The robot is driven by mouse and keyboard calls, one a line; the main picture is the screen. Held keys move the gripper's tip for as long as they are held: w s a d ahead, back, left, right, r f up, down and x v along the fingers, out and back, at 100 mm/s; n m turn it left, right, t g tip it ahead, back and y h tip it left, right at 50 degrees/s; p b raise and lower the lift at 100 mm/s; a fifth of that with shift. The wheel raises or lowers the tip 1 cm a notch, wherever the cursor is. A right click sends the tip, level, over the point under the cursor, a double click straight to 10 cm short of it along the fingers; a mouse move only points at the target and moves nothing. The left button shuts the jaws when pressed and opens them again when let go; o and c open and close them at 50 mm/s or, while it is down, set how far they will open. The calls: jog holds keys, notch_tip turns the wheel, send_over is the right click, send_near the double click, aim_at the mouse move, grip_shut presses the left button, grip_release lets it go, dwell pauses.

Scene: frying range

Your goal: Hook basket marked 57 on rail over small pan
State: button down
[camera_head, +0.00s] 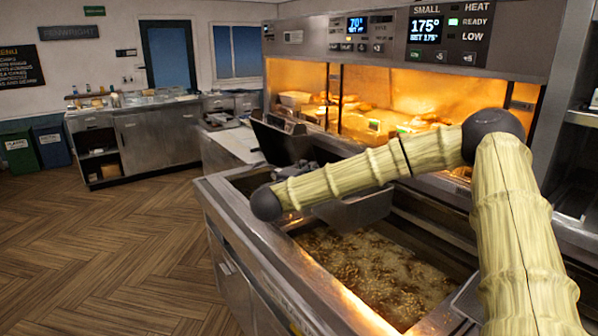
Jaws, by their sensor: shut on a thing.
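My pale, segmented arm crosses the fryer from the right. My gripper (301,172) shows only partly, as dark grey parts behind the forearm near the wrist; its fingertips are hidden. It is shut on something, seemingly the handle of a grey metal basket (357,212). The basket shows below the forearm, above the near pan, its upper part covered by the arm. No number is legible on it. The near pan (375,278) holds bubbling brown oil. The display above on the right is labelled SMALL (426,24) and reads 175°, with READY lit. I cannot make out a rail clearly.
A dark upright panel (284,142) stands at the fryer's far end. A lit warming cabinet (400,105) with food runs behind the fryer. The second display (355,25) reads 70°. The wooden floor (110,240) on the left is clear. Bins (52,146) stand far left.

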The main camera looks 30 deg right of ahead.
jog(key=d, duration=0.2)
jog(key=d+p, duration=0.1)
jog(key=d, duration=0.1)
jog(key=shift+w+r, duration=0.15)
jog(key=shift+d+f, duration=0.25)
jog(key=shift+d, duration=0.05)
jog(key=shift+a+f+b, duration=0.1)
jog(key=shift+f+b, duration=0.5)
jog(key=shift+f, duration=0.4)
jog(key=shift+f+b, duration=0.55)
jog(key=shift+f, duration=0.05)
jog(key=c, duration=1.2)
grip_release()
jog(key=shift+a, duration=0.1)
